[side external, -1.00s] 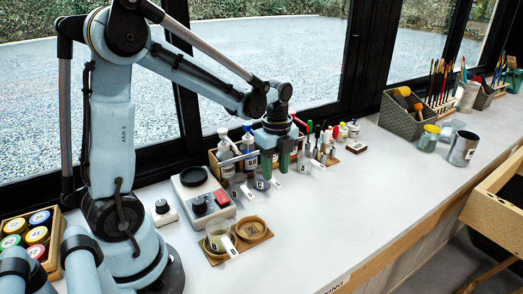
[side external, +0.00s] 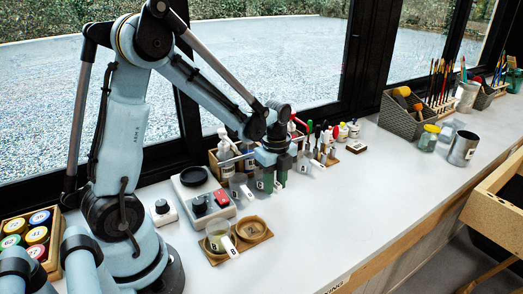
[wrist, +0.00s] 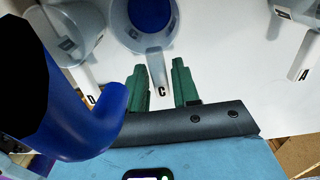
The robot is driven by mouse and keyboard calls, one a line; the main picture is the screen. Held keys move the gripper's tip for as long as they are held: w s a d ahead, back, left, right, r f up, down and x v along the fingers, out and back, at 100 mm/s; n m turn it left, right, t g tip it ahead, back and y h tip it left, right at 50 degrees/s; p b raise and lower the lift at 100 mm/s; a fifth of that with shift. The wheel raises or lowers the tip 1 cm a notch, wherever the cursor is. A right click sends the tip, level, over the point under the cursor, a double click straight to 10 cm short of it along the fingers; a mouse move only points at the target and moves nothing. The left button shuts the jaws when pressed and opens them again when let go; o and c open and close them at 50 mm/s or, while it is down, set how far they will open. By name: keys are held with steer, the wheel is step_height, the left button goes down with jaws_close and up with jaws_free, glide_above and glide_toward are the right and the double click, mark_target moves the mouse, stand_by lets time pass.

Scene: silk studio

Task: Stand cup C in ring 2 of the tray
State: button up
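Cup C (wrist: 133,36) is a translucent cup with blue contents, near the top of the wrist view. Its white handle marked C (wrist: 158,75) points between the two green fingers of my gripper (wrist: 161,85). The fingers are open, one on each side of the handle, with a gap on both sides. In the side view my gripper (side external: 274,180) is low among the cups and hides part of them. The tray (side external: 214,260) is a small brown board in front of the hotplate. A cup (side external: 217,236) stands in its left ring; its right ring (side external: 253,228) is empty.
Cup D (wrist: 70,30) stands left of cup C, and cup A (wrist: 308,55) stands to the right. A blue curved nozzle (wrist: 85,115) is close at left in the wrist view. A hotplate (side external: 206,200) sits behind the tray. The counter right of the tray is clear.

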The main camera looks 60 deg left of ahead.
jaws_close()
steer(key=shift+r, duration=0.1)
steer(key=shift+r, duration=1.05)
steer(key=shift+r, duration=0.1)
